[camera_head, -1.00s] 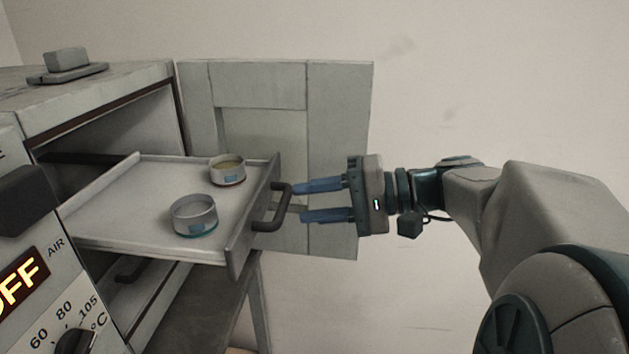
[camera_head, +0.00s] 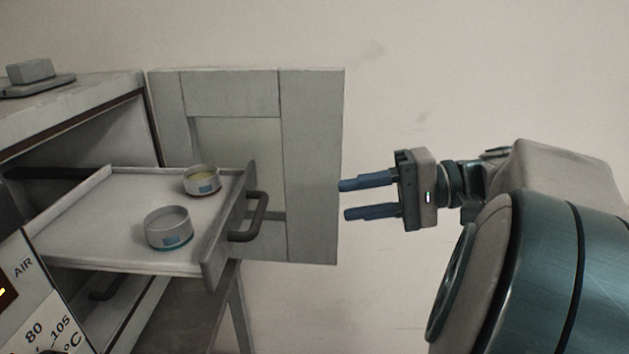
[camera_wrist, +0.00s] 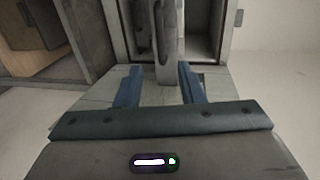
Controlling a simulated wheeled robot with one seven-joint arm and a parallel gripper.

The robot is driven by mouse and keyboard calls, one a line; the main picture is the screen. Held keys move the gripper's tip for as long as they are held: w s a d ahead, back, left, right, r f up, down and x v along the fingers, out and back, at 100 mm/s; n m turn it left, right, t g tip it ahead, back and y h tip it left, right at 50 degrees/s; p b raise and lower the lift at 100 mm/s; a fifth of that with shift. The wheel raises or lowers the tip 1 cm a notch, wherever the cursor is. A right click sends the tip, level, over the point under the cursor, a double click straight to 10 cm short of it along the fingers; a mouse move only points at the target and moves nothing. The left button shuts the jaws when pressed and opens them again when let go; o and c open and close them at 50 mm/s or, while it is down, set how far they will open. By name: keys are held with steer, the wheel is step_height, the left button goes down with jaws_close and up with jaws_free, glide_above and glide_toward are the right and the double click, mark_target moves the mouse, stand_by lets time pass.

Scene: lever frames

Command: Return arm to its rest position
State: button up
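My gripper (camera_head: 366,197) is open and empty, with its two blue fingers apart. In the head view it is to the right of the pulled-out drawer tray (camera_head: 90,215) and clear of the tray's dark handle (camera_head: 250,217). It also shows in the wrist view (camera_wrist: 159,88), where the handle (camera_wrist: 165,45) appears ahead, between and beyond the fingers. My arm stretches from the right side of the head view to the gripper.
Two shallow round tins, a front one (camera_head: 168,228) and a back one (camera_head: 201,180), stand on the tray. The cabinet door (camera_head: 312,150) is open behind it. A grey block (camera_head: 30,70) lies on the cabinet top. The wall side at right is free apart from my arm.

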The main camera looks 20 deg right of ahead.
steer(key=shift+a, duration=0.1)
steer(key=s+a+f+n+g+h+p, duration=0.3)
steer(key=a+f+n+g+h+p, duration=0.1)
steer(key=a+f+h+p, duration=0.4)
steer(key=a+n+h+p, duration=0.1)
steer(key=a+h+p, duration=0.1)
steer(key=h+p, duration=0.2)
steer(key=shift+a+f+h+p, duration=0.2)
steer(key=shift+h+p, duration=0.15)
steer(key=shift+h, duration=0.55)
